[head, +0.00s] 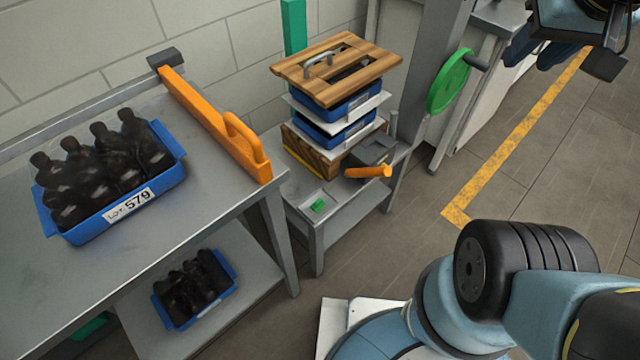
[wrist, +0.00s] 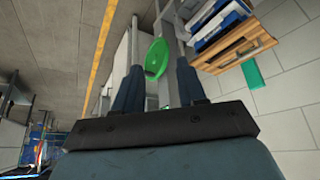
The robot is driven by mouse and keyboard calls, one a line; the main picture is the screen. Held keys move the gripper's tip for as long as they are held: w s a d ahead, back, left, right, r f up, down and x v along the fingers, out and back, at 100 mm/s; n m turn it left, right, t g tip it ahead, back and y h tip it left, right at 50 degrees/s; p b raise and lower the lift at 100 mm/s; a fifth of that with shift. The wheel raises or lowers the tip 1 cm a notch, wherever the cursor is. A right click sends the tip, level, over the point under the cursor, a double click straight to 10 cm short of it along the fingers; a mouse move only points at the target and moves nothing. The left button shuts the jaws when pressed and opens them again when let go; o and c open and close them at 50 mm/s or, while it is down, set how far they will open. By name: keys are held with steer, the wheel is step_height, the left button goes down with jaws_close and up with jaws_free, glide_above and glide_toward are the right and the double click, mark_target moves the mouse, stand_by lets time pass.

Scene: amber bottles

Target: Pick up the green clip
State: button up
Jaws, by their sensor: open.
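A small green clip (head: 318,206) lies in a shallow light grey tray (head: 308,197) on the low side stand, in the middle of the head view. I do not make it out in the wrist view. My gripper (wrist: 158,66) is open in the wrist view, its two dark blue fingers apart with nothing held between them. In the head view my gripper is at the top right, well away from the clip and higher up.
Beside the tray stand stacked blue crates under a wooden lid (head: 337,68) and an orange handle (head: 368,171). A green disc (head: 449,82) stands behind. An orange rail (head: 215,125) edges the bench with a blue bottle crate (head: 125,207).

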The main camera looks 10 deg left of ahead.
steer(key=w+a+f+n+g+h, duration=0.1)
steer(key=w+a+f+n, duration=0.5)
steer(key=w+f+n, duration=0.25)
steer(key=w+a+f+n+g+h, duration=0.1)
steer(key=w+a+f+n+g, duration=0.1)
steer(key=w+a+f+n, duration=0.65)
steer(key=n+g+y, duration=0.2)
steer(key=n+g, duration=0.1)
steer(key=n, duration=0.9)
glide_above(318, 200)
step_height(318, 200, down, 27)
step_height(318, 200, down, 7)
steer(key=shift+s+d+f, duration=0.1)
steer(key=shift+s+f, duration=0.05)
steer(key=shift+f, duration=2.75)
steer(key=shift+c, duration=0.4)
